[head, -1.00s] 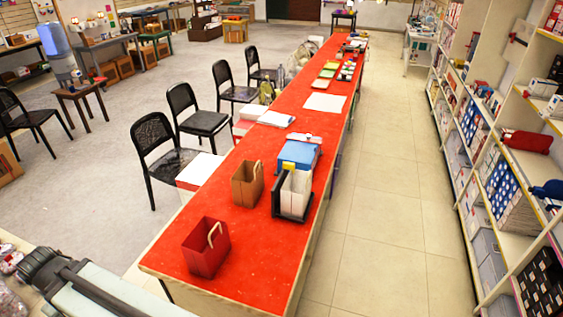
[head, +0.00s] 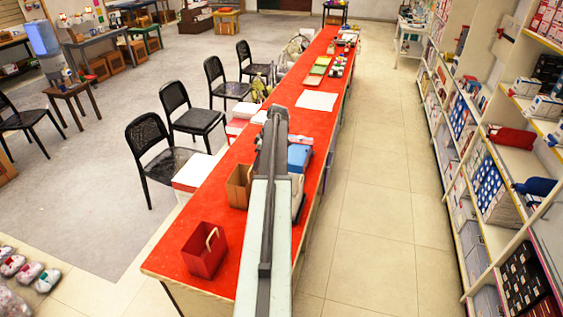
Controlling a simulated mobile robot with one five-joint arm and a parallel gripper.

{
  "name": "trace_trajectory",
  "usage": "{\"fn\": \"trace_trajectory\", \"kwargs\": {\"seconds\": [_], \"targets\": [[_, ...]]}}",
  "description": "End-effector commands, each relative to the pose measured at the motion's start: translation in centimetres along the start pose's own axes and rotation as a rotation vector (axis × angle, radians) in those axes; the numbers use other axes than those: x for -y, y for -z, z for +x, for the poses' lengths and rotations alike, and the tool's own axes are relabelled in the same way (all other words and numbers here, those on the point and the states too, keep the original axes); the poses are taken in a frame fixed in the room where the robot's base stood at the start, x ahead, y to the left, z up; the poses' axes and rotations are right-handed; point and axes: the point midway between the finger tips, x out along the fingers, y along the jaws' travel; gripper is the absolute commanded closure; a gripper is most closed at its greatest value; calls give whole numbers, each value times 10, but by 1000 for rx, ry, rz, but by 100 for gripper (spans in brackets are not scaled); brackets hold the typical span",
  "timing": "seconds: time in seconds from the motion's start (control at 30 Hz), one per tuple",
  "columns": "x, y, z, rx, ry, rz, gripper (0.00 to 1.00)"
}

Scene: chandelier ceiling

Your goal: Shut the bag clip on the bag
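A red paper bag (head: 203,256) with a pale handle stands on the near end of the red-topped counter (head: 172,264). A brown paper bag (head: 238,190) stands behind it, its right side partly covered by my arm. A white bag (head: 297,184) in a black holder (head: 301,208) is mostly hidden behind my arm, with only its right edge showing. I cannot pick out a bag clip in this view. My arm reaches up the picture over the counter. No gripper fingers can be made out.
A blue box (head: 300,157) lies on the counter past the white bag, partly covered. Black chairs (head: 158,150) and a white box (head: 194,172) line the counter's left side. Stocked shelves (head: 500,170) stand at the right. The tiled aisle (head: 375,220) between is clear.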

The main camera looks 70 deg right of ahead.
Motion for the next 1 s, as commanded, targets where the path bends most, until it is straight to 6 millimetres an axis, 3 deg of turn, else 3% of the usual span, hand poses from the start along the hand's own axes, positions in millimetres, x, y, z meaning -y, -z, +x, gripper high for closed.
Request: {"fn": "trace_trajectory", "kwargs": {"seconds": [0.03, 0.1, 0.23, 0.47, 0.9, 1.0], "targets": [[-29, -30, -21, -17, -17, 4, 60], [-52, -64, -39, -34, -35, -6, 60], [-69, -96, -54, -51, -54, -18, 60], [-70, -100, -49, -52, -56, -22, 60], [-73, -97, 20, -51, -55, -22, 60], [-73, -95, 26, -51, -55, -22, 60]]}}
